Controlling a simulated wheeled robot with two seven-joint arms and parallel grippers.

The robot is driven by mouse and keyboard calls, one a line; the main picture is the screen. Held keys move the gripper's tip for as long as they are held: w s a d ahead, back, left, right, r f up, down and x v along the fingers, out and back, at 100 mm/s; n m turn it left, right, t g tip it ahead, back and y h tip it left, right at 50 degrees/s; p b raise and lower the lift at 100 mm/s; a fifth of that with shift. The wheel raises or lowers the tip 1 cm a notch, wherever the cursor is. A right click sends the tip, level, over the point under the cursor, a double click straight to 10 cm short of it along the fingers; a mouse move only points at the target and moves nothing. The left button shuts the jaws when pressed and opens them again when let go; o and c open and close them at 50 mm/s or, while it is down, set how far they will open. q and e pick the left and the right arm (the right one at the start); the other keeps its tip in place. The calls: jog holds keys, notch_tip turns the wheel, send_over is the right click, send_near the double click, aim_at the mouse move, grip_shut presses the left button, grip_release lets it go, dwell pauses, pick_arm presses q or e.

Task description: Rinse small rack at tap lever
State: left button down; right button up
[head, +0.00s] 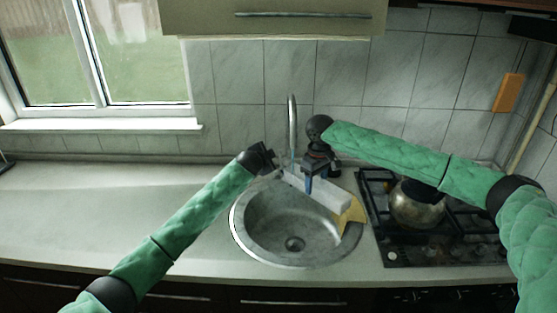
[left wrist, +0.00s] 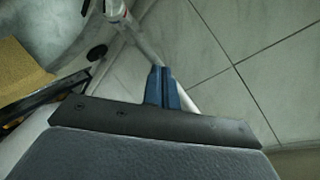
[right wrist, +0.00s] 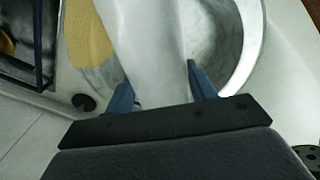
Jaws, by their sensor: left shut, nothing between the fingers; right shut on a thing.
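The small rack (head: 325,193) looks like a pale, white block, held tilted over the sink (head: 262,225). My right gripper (head: 309,183) is shut on it near its upper left end. In the right wrist view the rack (right wrist: 150,50) lies between the two blue fingers. The tap (head: 292,125) rises behind the sink. My left gripper (head: 274,160) is shut and empty, close beside the tap. Its blue fingers are together in the left wrist view (left wrist: 162,88), in front of a pale rod. I cannot make out the lever or whether water runs.
A yellow cloth-like thing (head: 352,214) lies at the sink's right edge. A hob with a metal kettle (head: 416,207) stands to the right, under my right arm. A tiled wall (head: 345,85) stands behind.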

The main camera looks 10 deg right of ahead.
aim_at(281, 160)
pick_arm(q)
jog(key=s+r+m+g+y, duration=0.2)
jog(key=s+m+g+y, duration=0.15)
jog(key=m, duration=0.25)
jog(key=shift+t+h, duration=0.35)
jog(key=x, duration=0.6)
jog(key=d+x, duration=0.1)
jog(key=x, duration=0.3)
jog(key=shift+s+r, duration=0.15)
jog(key=shift+s, duration=0.05)
jog(key=shift+a, duration=0.1)
